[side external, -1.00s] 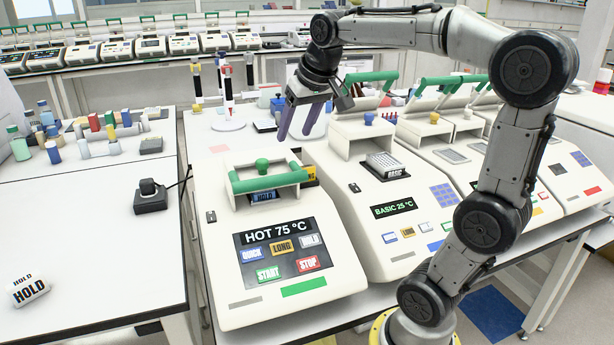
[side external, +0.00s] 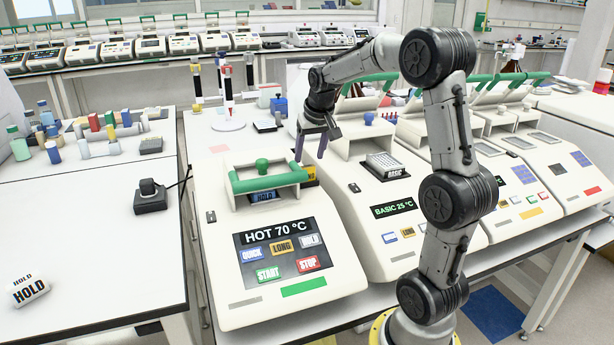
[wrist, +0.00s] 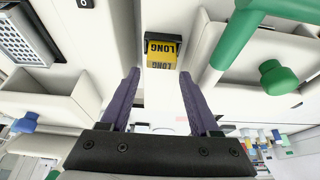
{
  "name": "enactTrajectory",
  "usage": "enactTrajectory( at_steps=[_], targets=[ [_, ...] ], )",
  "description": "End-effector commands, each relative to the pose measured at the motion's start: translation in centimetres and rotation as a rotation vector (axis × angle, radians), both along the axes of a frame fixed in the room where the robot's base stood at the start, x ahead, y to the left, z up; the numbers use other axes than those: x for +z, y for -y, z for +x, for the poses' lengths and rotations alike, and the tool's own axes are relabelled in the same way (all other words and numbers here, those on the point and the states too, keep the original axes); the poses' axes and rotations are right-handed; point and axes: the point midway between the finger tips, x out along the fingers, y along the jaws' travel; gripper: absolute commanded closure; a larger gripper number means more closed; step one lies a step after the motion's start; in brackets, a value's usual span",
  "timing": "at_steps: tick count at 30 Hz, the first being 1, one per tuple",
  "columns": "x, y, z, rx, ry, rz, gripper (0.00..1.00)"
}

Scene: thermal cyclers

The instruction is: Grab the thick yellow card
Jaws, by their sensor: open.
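The thick yellow card (wrist: 160,58) is marked LONG and sits in a dark holder between two cycler housings. In the side external view the yellow card (side external: 311,173) shows only in part, at the right rear of the cycler reading HOT 70 °C (side external: 276,238). My gripper (side external: 311,152) is open and empty, fingers pointing down, a little above the card. In the wrist view my gripper's (wrist: 159,76) two purple fingertips lie either side of the card's line, with the card just ahead of them and apparently not touched.
The green lid handle (wrist: 240,35) of the HOT cycler is close to the right finger in the wrist view. The BASIC 25 °C cycler (side external: 395,210) stands to the right, with a tube block (side external: 384,163) on it.

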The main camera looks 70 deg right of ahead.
Motion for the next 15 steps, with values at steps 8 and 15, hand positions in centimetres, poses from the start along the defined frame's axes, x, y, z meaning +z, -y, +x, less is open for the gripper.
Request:
enactTrajectory(
  at_steps=[8, 15],
  targets=[
    [-3.5, 0.5, 0.8, 0.001, -0.003, 0.003, 0.38],
    [-5.0, 1.0, 1.3, 0.000, -0.001, 0.001, 0.38]
  ],
)
